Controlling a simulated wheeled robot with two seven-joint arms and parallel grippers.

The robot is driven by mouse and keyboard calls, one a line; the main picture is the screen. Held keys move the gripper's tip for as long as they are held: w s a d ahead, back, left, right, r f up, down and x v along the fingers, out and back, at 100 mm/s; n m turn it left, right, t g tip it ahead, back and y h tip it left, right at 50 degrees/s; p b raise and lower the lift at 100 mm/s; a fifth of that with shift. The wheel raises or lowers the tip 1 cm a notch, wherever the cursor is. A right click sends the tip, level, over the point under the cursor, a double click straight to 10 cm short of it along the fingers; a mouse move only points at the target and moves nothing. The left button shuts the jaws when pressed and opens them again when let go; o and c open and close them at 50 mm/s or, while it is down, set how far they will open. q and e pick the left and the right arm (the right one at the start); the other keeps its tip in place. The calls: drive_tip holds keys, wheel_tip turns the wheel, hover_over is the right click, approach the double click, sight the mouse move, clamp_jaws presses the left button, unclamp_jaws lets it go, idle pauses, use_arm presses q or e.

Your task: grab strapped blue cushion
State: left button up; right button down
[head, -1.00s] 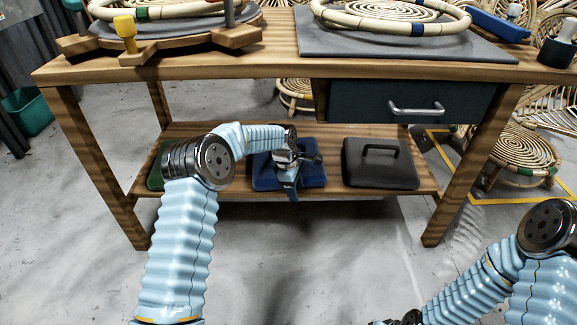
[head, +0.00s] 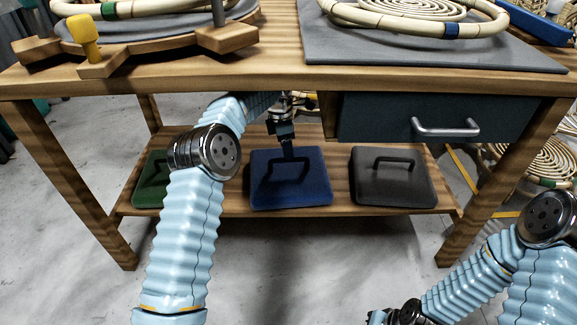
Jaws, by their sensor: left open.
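The blue cushion (head: 308,196) lies flat on the lower shelf of the workbench, between a green cushion and a grey one. A dark strap (head: 287,168) arches over its top like a handle. My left gripper (head: 288,152) is open, pointing down at the far edge of the blue cushion, just behind or above the strap. I cannot tell whether it touches the strap. My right gripper (head: 385,318) is only partly in view at the bottom edge, and its fingers do not show clearly.
The green cushion (head: 152,185) is partly hidden by my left arm. The grey cushion (head: 393,190) lies to the right on the shelf (head: 240,211). The tabletop (head: 285,75) and a drawer with a handle (head: 445,128) overhang the shelf.

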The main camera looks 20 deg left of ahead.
sight(289, 169)
use_arm(q)
drive_tip(key=shift+w+a, duration=0.1)
drive_tip(key=shift+w, duration=0.2)
drive_tip(key=shift+f, duration=0.3)
drive_tip(key=f, duration=0.2)
drive_tip(key=f+b, duration=0.1)
drive_tip(key=f, duration=0.1)
drive_tip(key=f+b, duration=0.1)
drive_tip(key=f, duration=0.1)
drive_tip(key=shift+w+d+f, duration=0.2)
drive_tip(key=shift+d+f, duration=0.05)
drive_tip(key=shift+d, duration=0.1)
clamp_jaws()
